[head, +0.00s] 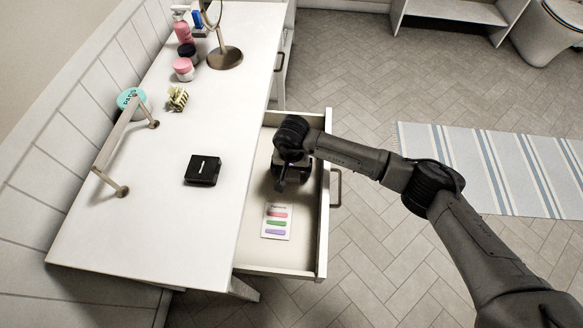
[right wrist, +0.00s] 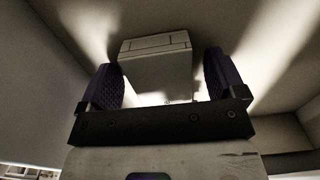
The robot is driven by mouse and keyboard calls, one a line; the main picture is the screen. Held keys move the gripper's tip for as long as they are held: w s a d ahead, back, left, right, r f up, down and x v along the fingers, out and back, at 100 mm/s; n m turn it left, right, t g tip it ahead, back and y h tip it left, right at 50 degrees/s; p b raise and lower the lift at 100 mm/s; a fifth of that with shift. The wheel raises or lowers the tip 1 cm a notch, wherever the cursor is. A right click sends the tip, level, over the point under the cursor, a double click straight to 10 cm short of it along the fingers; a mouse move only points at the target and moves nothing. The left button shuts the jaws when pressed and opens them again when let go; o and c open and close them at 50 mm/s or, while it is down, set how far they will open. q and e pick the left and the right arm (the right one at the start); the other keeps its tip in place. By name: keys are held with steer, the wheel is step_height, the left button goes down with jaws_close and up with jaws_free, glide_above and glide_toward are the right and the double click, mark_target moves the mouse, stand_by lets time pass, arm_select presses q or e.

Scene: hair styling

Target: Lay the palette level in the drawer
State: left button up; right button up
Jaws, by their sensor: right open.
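The open white drawer (head: 280,258) sticks out from the right side of the white table. My right gripper (head: 281,182) is down inside it, toward the far end, with its jaws open. In the right wrist view, a pale grey block-like thing (right wrist: 155,66) with thin lines on one face shows between the two purple-padded fingers (right wrist: 165,78), with gaps at both sides. I cannot tell whether it is the palette; my gripper hides that spot in the head view. A flat black square case (head: 202,170) with a small white mark lies on the tabletop. My left gripper is not in view.
A card with pink, green and purple clips (head: 277,221) lies in the drawer's near part. A wooden rail (head: 115,140), a round mirror stand (head: 225,58), jars and a pink bottle (head: 182,28) stand on the tabletop (head: 150,225). The front tabletop is clear.

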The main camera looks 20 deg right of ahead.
step_height(320, 180, up, 14)
steer(key=shift+b, duration=0.35)
steer(key=shift+a+f, duration=0.1)
